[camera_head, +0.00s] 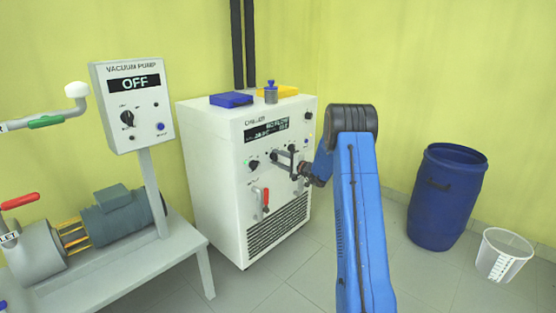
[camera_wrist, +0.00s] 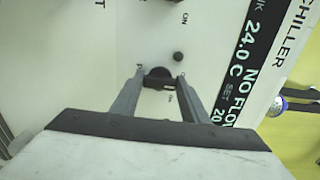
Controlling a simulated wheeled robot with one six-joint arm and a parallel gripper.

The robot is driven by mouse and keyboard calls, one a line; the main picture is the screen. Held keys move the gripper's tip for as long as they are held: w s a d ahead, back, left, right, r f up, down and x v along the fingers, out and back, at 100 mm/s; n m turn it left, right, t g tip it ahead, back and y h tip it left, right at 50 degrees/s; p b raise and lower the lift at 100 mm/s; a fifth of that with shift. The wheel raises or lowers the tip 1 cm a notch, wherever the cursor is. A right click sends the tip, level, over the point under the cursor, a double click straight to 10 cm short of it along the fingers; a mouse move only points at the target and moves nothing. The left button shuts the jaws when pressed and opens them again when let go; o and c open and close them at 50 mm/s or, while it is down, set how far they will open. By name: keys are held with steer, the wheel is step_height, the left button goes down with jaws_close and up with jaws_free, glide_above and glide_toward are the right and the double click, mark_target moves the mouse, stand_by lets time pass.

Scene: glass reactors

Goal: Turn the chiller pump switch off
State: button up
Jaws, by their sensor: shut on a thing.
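The white chiller (camera_head: 215,150) stands in the middle of the head view, with a row of dark knobs under its display (camera_head: 267,131). In the wrist view the display (camera_wrist: 243,75) reads 24.0 C and NO FLOW. My gripper (camera_head: 282,160) is at the chiller's front panel, at the knob row. In the wrist view its two fingers (camera_wrist: 160,88) are closed on the sides of a black knob (camera_wrist: 158,73). The fingers partly hide the knob, and its label is too small to read.
A red-handled valve (camera_head: 265,199) is below the knobs. A blue box (camera_head: 231,99) and a metal vessel (camera_head: 271,94) stand on the chiller. The vacuum pump panel (camera_head: 133,107) reads OFF at left. A blue drum (camera_head: 445,197) and white bucket (camera_head: 503,255) stand right.

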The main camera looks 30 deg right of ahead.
steer(key=shift+f, duration=0.15)
stand_by(0.4)
steer(key=o, duration=1.1)
steer(key=shift+c, duration=0.2)
steer(key=shift+s, duration=0.1)
steer(key=v, duration=1.7)
steer(key=shift+s, duration=0.15)
steer(key=shift+d, duration=0.1)
